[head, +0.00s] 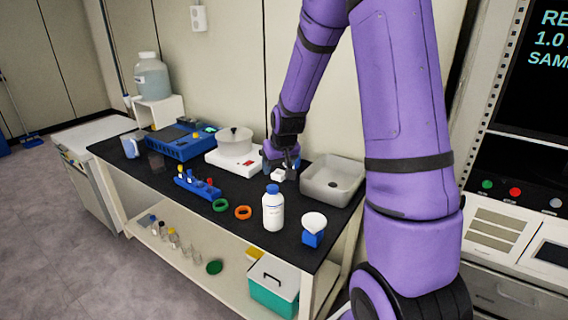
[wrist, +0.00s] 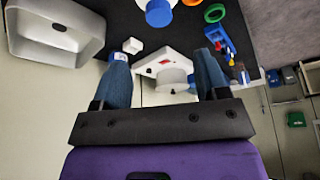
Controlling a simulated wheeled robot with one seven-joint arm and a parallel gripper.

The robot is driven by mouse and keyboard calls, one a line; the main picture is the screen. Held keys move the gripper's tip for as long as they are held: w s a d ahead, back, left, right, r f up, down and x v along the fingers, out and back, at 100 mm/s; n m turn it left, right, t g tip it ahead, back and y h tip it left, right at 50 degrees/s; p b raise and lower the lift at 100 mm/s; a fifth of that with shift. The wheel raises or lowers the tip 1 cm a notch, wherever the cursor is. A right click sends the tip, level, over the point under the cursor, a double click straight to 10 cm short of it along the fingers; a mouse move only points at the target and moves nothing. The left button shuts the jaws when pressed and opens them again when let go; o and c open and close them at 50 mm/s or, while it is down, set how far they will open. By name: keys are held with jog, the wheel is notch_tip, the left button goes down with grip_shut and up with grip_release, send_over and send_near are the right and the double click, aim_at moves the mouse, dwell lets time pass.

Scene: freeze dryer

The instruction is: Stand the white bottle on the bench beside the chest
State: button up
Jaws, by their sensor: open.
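The white bottle (head: 273,212) with a blue cap stands upright on the black bench (head: 165,180), near its front edge. In the wrist view the bottle (wrist: 158,12) shows at the top edge, mostly its blue cap. My gripper (head: 282,163) is over the back of the bench, behind the bottle and apart from it. In the wrist view my gripper (wrist: 163,55) is open, with nothing held between its fingers. A teal chest with a white lid (head: 273,285) sits on the lower shelf, below the bottle.
A grey basin (head: 332,181) is right of my gripper, and a white device with a round pot (head: 235,142) is left. A small white block (head: 278,175) lies below my gripper. Green (head: 220,205) and orange (head: 243,213) rings and a blue stand (head: 313,236) flank the bottle.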

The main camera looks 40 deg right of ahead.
jog(key=s+a+r, duration=0.5)
jog(key=r, duration=0.5)
jog(key=s+a+r, duration=0.3)
jog(key=s+r, duration=0.1)
jog(key=s, duration=0.4)
jog(key=s+a+r+n, duration=0.1)
jog(key=s+a+r, duration=0.2)
jog(key=s, duration=0.5)
jog(key=s+a+r+n+y, duration=0.1)
jog(key=s+a+r, duration=0.2)
jog(key=s+r, duration=0.3)
jog(key=shift+s+a+t, duration=0.2)
jog(key=shift+s+t, duration=0.2)
jog(key=shift+s, duration=0.75)
